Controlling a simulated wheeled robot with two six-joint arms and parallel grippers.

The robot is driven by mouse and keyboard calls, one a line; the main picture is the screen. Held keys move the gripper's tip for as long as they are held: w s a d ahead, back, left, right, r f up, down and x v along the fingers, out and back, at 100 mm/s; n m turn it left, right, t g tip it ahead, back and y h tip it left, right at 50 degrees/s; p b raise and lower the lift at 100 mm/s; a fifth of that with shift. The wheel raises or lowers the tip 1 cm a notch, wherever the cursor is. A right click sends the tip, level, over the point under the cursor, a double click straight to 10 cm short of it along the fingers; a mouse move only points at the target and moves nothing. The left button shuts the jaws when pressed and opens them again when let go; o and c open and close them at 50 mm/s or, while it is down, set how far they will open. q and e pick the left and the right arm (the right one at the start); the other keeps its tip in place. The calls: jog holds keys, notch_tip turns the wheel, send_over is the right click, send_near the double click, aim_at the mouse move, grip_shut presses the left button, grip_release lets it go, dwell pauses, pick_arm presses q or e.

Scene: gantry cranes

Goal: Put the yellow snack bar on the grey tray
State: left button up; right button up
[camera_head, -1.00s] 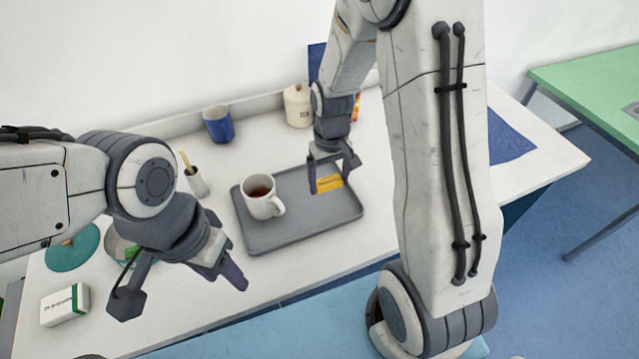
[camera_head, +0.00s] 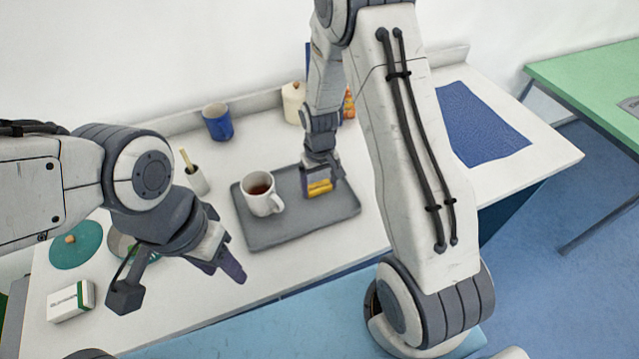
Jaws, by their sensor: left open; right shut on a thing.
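The yellow snack bar (camera_head: 319,188) is between the fingers of my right gripper (camera_head: 320,180), which is shut on it. The bar is over the right part of the grey tray (camera_head: 290,233), at or just above its surface; I cannot tell whether it touches. A white mug (camera_head: 262,197) with dark drink stands on the left part of the tray. My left gripper (camera_head: 182,284) is open and empty, in front and to the left of the tray.
A white box (camera_head: 70,302) and a teal lid (camera_head: 76,246) are at the left. A blue mat (camera_head: 485,125) lies at the right.

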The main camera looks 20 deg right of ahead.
aim_at(319, 187)
jog(key=o, duration=1.1)
jog(key=shift+r, duration=0.1)
notch_tip(319, 187, up, 12)
jog(key=b, duration=0.2)
jog(key=s+a+r+n, duration=0.2)
jog(key=s+a, duration=0.2)
jog(key=s, duration=0.3)
jog(key=s+a+r+n, duration=0.2)
jog(key=s+a, duration=0.3)
jog(key=s, duration=0.3)
jog(key=s+a+r+n+y, duration=0.1)
jog(key=s+a+r+n, duration=0.1)
jog(key=s+a, duration=0.3)
jog(key=shift+s+a+r+n, duration=0.1)
jog(key=shift+s+r+n, duration=0.1)
jog(key=shift+s, duration=0.7)
jog(key=shift+s+a+r+n, duration=0.1)
jog(key=shift+s+r+n, duration=0.1)
jog(key=shift+s, duration=0.65)
